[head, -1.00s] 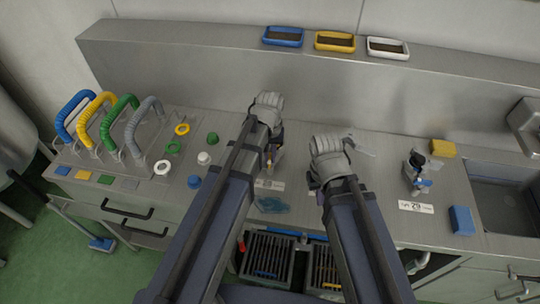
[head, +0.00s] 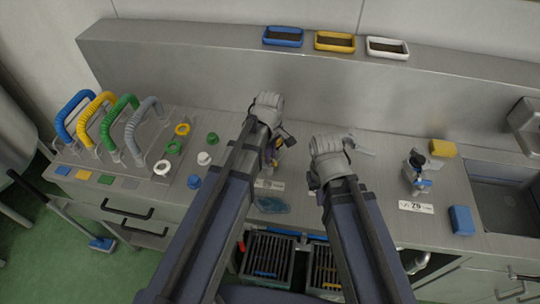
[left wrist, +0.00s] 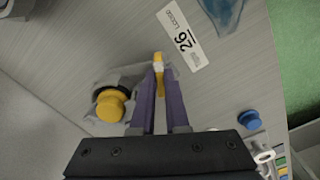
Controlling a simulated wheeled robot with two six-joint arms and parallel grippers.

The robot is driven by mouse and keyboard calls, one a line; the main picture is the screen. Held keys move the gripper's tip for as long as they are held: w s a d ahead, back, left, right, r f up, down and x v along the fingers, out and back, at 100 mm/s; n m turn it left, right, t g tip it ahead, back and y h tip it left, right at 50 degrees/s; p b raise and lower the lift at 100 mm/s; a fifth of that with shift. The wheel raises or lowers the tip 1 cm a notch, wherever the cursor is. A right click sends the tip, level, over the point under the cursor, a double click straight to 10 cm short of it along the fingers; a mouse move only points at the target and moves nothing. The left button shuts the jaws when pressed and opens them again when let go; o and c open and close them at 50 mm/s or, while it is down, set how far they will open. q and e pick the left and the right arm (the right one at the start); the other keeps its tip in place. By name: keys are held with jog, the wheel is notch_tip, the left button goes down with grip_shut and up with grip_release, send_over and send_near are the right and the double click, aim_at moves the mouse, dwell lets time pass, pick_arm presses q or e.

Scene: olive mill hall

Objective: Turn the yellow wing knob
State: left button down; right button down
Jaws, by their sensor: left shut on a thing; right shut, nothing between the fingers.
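The yellow wing knob (left wrist: 158,60) shows in the left wrist view between the purple fingertips of my left gripper (left wrist: 159,72), which is shut on it. It sits by a grey fixture (left wrist: 125,78) that also bears a round yellow knob (left wrist: 111,106). In the head view my left gripper (head: 272,155) is over the bench, left of centre, and my own arm mostly hides the fixture. My right gripper (head: 316,187) is shut and empty, to the right of it and apart from the fixture; its fingers are barely visible.
Another fixture with a blue part (head: 418,172) and a yellow sponge (head: 443,148) stand at right, near the sink (head: 503,190). Coloured hoses (head: 104,118) and caps are at left. A blue cloth (head: 271,205) lies near the front edge.

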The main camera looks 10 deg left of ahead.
pick_arm(q)
jog(key=n, duration=0.5)
jog(key=shift+n, duration=0.4)
dwell(0.4)
jog(key=c, duration=0.9)
grip_release()
jog(key=shift+r, duration=0.1)
pick_arm(e)
jog(key=shift+r, duration=0.1)
pick_arm(q)
notch_tip(320, 180, up, 8)
jog(key=p, duration=0.8)
jog(key=shift+f, duration=0.2)
pick_arm(e)
notch_tip(320, 180, up, 8)
jog(key=shift+f, duration=0.2)
